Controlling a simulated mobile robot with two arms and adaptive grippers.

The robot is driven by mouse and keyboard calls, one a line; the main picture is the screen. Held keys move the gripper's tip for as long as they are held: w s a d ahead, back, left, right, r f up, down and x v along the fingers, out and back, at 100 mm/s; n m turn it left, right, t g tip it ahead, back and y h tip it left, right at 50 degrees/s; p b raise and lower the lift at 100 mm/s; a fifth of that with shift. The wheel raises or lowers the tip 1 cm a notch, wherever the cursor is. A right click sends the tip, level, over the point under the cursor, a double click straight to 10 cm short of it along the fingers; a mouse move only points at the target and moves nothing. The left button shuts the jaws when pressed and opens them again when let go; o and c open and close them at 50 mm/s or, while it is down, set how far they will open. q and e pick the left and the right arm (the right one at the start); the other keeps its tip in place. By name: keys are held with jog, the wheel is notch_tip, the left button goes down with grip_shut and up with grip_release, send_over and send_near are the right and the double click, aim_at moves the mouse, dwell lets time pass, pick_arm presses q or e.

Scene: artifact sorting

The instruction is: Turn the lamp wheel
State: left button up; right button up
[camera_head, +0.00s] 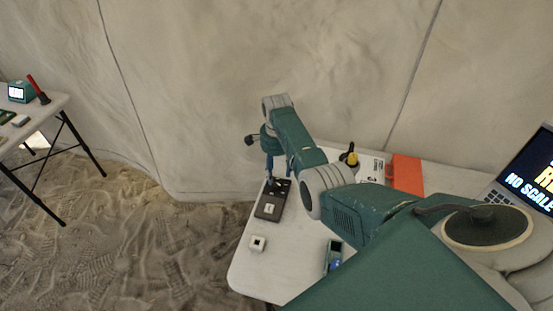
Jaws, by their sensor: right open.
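A dark rectangular box (268,212) with a small white label lies near the left edge of the white table. No lamp wheel can be made out for certain; a small pale part shows on the far end of the box, partly behind my gripper. My right gripper (278,180) points down over that far end, with its fingers open. I cannot tell whether the fingers touch the box. My left gripper is out of view.
Another table (52,104) stands at far left, across sandy floor.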

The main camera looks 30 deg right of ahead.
aim_at(276, 183)
notch_tip(276, 183, up, 6)
jog(key=shift+r, duration=0.25)
jog(key=shift+a+f, duration=0.1)
dwell(0.4)
